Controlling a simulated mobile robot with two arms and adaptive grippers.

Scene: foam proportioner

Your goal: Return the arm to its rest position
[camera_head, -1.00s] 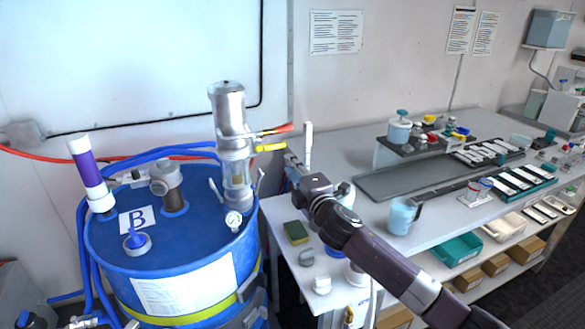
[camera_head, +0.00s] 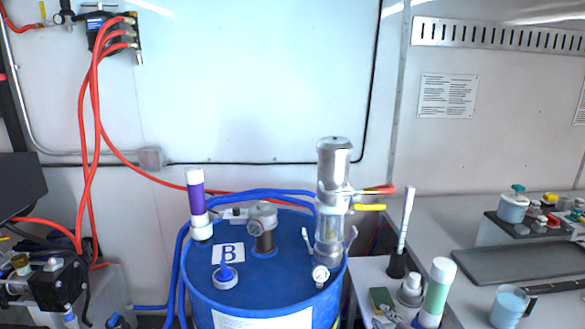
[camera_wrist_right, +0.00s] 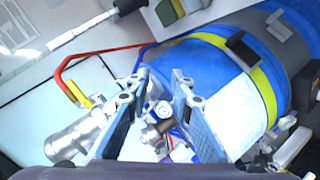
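My right gripper (camera_wrist_right: 160,80) shows in the right wrist view with its two fingers spread apart and nothing held between them. Beyond them are the blue drum (camera_wrist_right: 185,70), a small gauge and a silver cylinder (camera_wrist_right: 80,136), all seen at a slant. In the head view, the right arm that crossed the table is no longer clearly visible; small metal parts at the bottom edge cannot be made out. I do not see my left gripper. The blue drum (camera_head: 283,262) carries a "B" label, a purple-and-white tube (camera_head: 197,205) and the silver cylinder (camera_head: 334,165).
Right of the drum, the table holds a white stick (camera_head: 405,220) in a dark holder, a sponge (camera_head: 380,298), a green-and-white tube (camera_head: 437,292) and a blue cup (camera_head: 508,306). A dark tray (camera_head: 510,264) lies farther right. Red hoses (camera_head: 82,140) hang at left.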

